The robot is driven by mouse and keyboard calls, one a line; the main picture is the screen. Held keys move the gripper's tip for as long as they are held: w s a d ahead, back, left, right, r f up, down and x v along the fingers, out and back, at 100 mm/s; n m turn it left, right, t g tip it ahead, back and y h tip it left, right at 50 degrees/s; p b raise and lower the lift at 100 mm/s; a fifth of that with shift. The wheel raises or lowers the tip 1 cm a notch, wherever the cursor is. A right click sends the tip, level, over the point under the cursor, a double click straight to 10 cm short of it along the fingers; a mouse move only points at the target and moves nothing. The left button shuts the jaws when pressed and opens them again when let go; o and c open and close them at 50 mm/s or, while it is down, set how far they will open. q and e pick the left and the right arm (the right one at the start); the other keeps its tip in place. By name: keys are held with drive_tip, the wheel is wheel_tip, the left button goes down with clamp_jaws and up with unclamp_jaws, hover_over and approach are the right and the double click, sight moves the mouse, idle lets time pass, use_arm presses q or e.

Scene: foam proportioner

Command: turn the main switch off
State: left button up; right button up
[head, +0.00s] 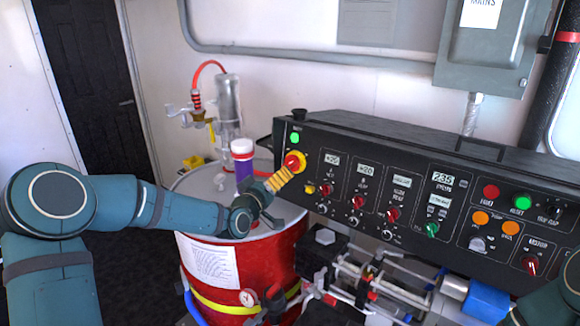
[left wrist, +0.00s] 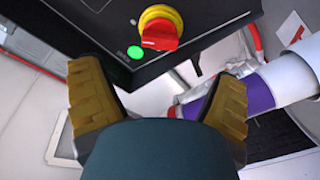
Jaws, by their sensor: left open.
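The main switch (head: 292,162) is a red rotary knob on a round yellow base, at the left end of the black control panel (head: 400,165). A lit green lamp (head: 295,138) is beside it. My left gripper (head: 281,177) has its yellow fingers pointing at the switch, very near it, and partly overlaps it in the head view. In the left wrist view the fingers (left wrist: 160,85) are spread with nothing between them, and the red knob (left wrist: 160,36) is beyond their tips; I see no contact there. My right gripper is out of view.
A red drum (head: 250,265) stands below my left forearm, with a purple-and-white bottle (head: 242,160) and a clear cylinder (head: 228,105) above its lid. Metal pump parts (head: 375,280) are below the panel. A grey box labelled MAINS (head: 490,45) is on the wall.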

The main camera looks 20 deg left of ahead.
sight(289, 167)
use_arm(q)
drive_tip(key=w, duration=0.3)
drive_tip(key=w+d, duration=0.1)
drive_tip(key=w, duration=0.5)
drive_tip(key=shift+w+d+f+p, duration=0.1)
drive_tip(key=shift+w+d+p, duration=0.25)
drive_tip(key=shift+d+p, duration=0.05)
drive_tip(key=c, duration=1.2)
